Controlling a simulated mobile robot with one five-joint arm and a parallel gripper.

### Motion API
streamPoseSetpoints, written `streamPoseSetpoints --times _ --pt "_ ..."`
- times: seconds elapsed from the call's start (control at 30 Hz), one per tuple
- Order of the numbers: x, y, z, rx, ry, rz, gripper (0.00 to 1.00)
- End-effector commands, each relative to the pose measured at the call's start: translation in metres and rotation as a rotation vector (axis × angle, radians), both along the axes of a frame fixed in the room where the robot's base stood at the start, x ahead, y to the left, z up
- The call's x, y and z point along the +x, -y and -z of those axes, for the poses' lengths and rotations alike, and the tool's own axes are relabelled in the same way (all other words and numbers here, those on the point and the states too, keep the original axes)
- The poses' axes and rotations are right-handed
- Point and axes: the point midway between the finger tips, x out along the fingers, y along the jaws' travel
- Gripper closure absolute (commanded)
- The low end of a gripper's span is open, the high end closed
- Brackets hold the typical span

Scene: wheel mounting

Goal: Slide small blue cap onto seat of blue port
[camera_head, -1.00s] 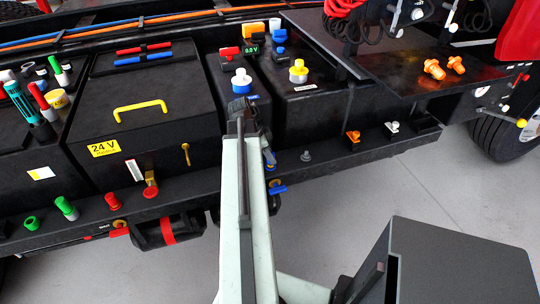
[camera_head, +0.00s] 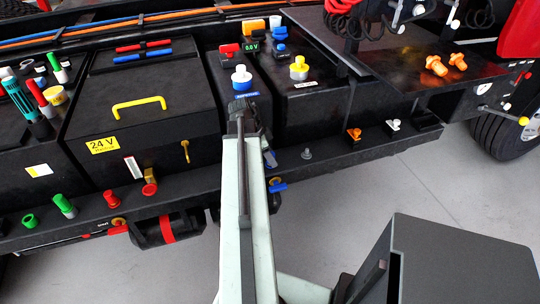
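My gripper (camera_head: 240,104) is at the end of my pale arm, at the front edge of the narrow black box in the middle. Its fingers are small and dark here, and I cannot tell whether they hold anything. Two small blue pieces (camera_head: 280,40) sit further back by the voltage display. A blue handle (camera_head: 277,187) shows below the rail, right of my arm. I cannot tell which blue piece is the small cap or the blue port. My arm hides part of the rail.
A yellow-topped white neck (camera_head: 299,67) stands on the box to the right. A yellow handle (camera_head: 139,106) is on the 24 V box at left. Green and red fittings line the front rail (camera_head: 85,205). Orange fittings (camera_head: 437,65) lie on the right shelf.

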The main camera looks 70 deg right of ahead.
Motion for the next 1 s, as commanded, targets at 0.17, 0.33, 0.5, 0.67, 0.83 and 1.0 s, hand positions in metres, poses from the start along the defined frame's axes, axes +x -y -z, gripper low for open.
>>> streamPoseSetpoints --times 0.17,0.33,0.5,0.67,0.83,1.0 --pt "0.000 0.000 0.000 0.000 0.000 0.000 0.48" --pt "0.001 -0.001 -0.005 0.000 0.000 0.000 0.48" --pt "0.007 -0.005 -0.028 0.000 0.000 0.000 0.48" --pt "0.017 -0.011 -0.057 0.000 0.000 -0.002 0.48" --pt "0.024 -0.016 -0.075 0.000 0.000 0.000 0.48" --pt "0.025 -0.017 -0.072 0.000 0.000 0.000 0.48"
